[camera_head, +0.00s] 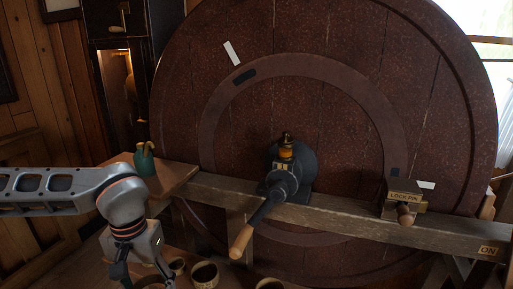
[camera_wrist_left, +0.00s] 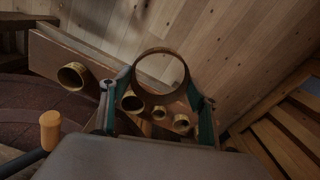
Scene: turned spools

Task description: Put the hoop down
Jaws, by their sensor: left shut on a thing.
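The hoop (camera_wrist_left: 186,72), a thin brown ring, is between the two green fingers of my left gripper (camera_wrist_left: 158,88) in the left wrist view. The gripper is shut on it, and the hoop's opening faces the camera. In the head view my left gripper (camera_head: 140,274) hangs at the bottom left, over a wooden surface; its fingertips are partly cut off by the picture's lower edge. Whether the hoop touches anything below it cannot be told. My right gripper is in neither view.
Several smaller turned rings, one of them a cup-like ring (camera_head: 205,274), stand near the gripper; another ring (camera_wrist_left: 73,76) stands apart. A green vessel (camera_head: 145,159) stands on a wooden ledge. A crank handle (camera_head: 241,241) juts out before a large round door (camera_head: 340,120).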

